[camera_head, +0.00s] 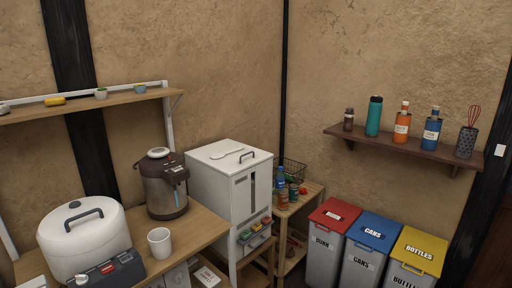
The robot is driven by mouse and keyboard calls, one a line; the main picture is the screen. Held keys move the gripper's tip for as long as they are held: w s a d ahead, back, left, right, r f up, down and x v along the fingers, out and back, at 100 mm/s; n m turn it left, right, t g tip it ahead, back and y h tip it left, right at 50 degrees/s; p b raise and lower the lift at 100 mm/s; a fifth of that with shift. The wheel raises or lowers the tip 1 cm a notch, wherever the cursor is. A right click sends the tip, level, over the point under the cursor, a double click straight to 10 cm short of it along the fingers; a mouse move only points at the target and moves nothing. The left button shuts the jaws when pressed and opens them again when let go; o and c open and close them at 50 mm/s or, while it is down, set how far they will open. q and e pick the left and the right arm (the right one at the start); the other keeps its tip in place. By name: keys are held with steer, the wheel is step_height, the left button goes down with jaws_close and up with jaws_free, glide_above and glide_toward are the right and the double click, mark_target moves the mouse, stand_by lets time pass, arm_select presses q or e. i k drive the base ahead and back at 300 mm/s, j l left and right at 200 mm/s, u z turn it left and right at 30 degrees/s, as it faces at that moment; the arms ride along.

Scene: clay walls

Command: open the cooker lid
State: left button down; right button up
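The cooker (82,240) is a rounded white appliance on the wooden counter at the lower left in the head view. Its white lid is down and has a dark curved handle and a dark round spot on top. A dark control panel (112,271) sits at its front right. The lower part of the cooker is cut off by the picture's bottom edge. Neither of my grippers is in view.
A white cup (160,242) and a brown and silver hot-water pot (164,184) stand right of the cooker. A tall white cabinet (231,181) follows. A wooden shelf (122,99) hangs above. Red, blue and yellow-lidded bins (371,231) stand at the right.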

mark_target(82, 226)
steer(key=u, duration=1.3)
